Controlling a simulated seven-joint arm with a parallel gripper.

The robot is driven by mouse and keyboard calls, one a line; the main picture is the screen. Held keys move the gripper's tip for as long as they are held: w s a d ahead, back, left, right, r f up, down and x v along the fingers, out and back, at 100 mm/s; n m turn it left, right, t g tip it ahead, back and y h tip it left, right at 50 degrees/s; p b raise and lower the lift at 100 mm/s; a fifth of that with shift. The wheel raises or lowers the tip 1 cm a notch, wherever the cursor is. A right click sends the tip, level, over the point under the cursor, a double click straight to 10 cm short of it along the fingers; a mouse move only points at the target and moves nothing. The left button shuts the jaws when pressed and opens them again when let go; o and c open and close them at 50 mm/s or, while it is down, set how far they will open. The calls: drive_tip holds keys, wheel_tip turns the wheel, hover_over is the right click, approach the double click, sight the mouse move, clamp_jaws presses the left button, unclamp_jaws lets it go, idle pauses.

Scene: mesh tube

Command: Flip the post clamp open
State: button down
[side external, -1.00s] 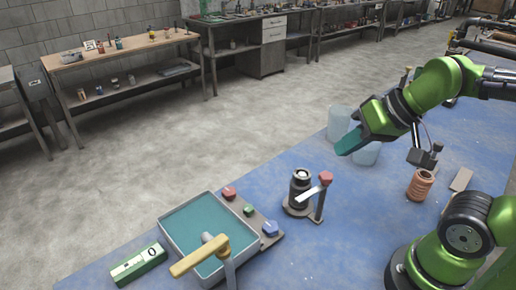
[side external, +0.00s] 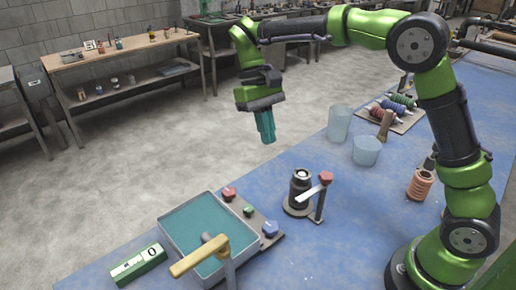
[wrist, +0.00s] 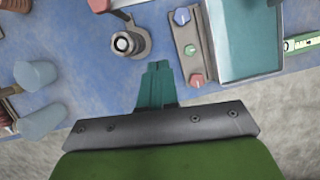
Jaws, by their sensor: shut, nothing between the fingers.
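The post clamp (side external: 300,188) stands on the blue bench. It has a dark cylinder with a light round top, a white arm (side external: 309,194) reaching across to a post on the right, and a red knob (side external: 326,177) at the top of that post. The wrist view also shows the clamp (wrist: 127,43) at upper left, with the red knob (wrist: 98,5) cut by the top edge. My gripper (side external: 268,140) points down, its teal fingers shut and empty, above and behind the clamp. In the wrist view my fingertips (wrist: 158,66) are apart from the clamp, below and right of it.
Two clear cups (side external: 366,151) and a copper coil (side external: 420,185) are to the right.

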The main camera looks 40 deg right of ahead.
sight(297, 200)
drive_tip(key=s+a+f, duration=0.1)
drive_tip(key=s+f, duration=0.7)
drive_tip(key=f, duration=0.1)
drive_tip(key=shift+s, duration=0.15)
drive_tip(key=shift+s+a, duration=0.1)
drive_tip(key=shift+s+a+n+h, duration=0.25)
drive_tip(key=shift+s+n+h, duration=0.05)
drive_tip(key=shift+s+n, duration=0.65)
